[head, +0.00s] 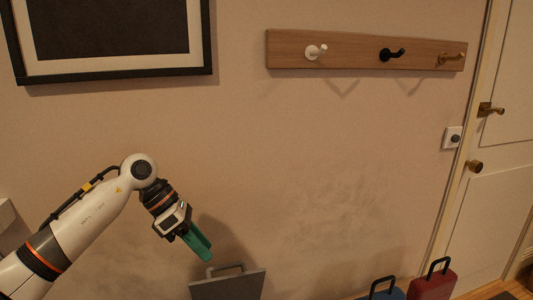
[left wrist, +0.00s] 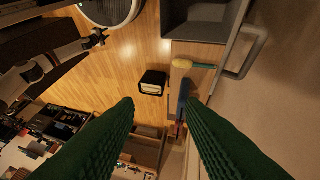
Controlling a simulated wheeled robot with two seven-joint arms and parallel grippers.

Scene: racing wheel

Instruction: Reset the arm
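My left arm comes in from the lower left in the head view, bent at the elbow. Its gripper (head: 197,243) has green fingers and points down to the right, in front of the wall and above a grey case (head: 228,287). In the left wrist view the two green fingers of the left gripper (left wrist: 158,112) are spread wide apart with nothing between them. The floor and several objects show far below. My right gripper is not seen in the head view.
A wooden rack (head: 350,50) with three hooks hangs on the wall beside a framed picture (head: 110,75). A blue case (head: 381,291) and a red case (head: 433,282) stand near the door (head: 500,170). The wall's middle is clear.

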